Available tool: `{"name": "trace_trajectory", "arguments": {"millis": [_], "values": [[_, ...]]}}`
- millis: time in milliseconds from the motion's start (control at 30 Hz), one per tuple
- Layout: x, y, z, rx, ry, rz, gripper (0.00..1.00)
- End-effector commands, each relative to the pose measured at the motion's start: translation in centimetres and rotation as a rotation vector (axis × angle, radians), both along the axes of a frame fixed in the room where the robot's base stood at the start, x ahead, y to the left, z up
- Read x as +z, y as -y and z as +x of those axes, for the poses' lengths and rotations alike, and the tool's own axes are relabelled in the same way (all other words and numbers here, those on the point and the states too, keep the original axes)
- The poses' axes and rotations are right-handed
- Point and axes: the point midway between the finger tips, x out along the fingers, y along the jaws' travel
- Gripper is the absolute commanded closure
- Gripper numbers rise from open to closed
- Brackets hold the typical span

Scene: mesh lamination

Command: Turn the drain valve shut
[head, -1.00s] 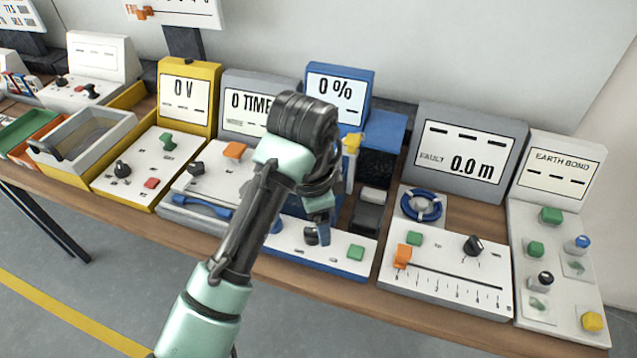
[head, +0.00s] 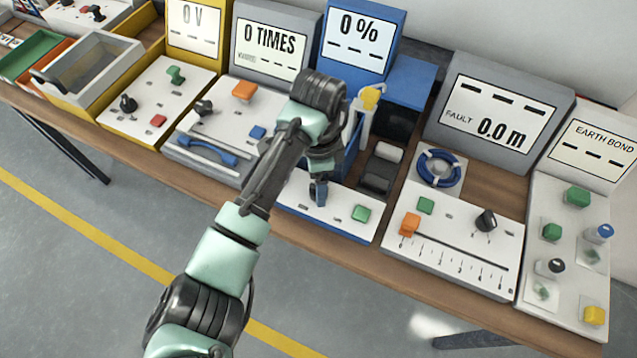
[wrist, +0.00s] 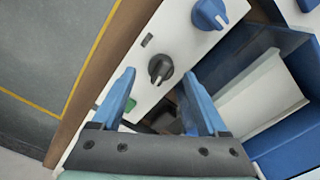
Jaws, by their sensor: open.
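My gripper (head: 319,195) is open above the front panel (head: 335,217) of the blue 0 % unit. In the wrist view its two blue fingers (wrist: 158,80) are spread and empty. A black round knob (wrist: 160,68) with a pale pointer mark lies between the fingertips in that view; contact cannot be told. A blue knob (wrist: 209,14) with a white mark sits further along the same white panel, beyond the fingers. No label shows which knob is the drain valve. In the head view my arm and gripper hide both knobs.
The panel's green button (head: 361,213) is right of my gripper. A yellow-topped part (head: 371,97) stands behind it, beside the blue 0 % display (head: 358,40). The fault unit (head: 490,112) is to the right. The wooden table edge (head: 340,258) runs in front.

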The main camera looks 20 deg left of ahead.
Motion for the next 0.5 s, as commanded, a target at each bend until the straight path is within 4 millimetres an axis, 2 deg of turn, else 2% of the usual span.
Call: {"name": "trace_trajectory", "arguments": {"millis": [100, 200, 500], "values": [[-1.6, 0.0, -0.1, 0.001, -0.003, -0.001, 0.24], [-2.3, 0.0, 0.0, 0.001, -0.001, -0.001, 0.24], [-2.6, 0.0, 0.0, 0.000, 0.001, 0.001, 0.24]]}}
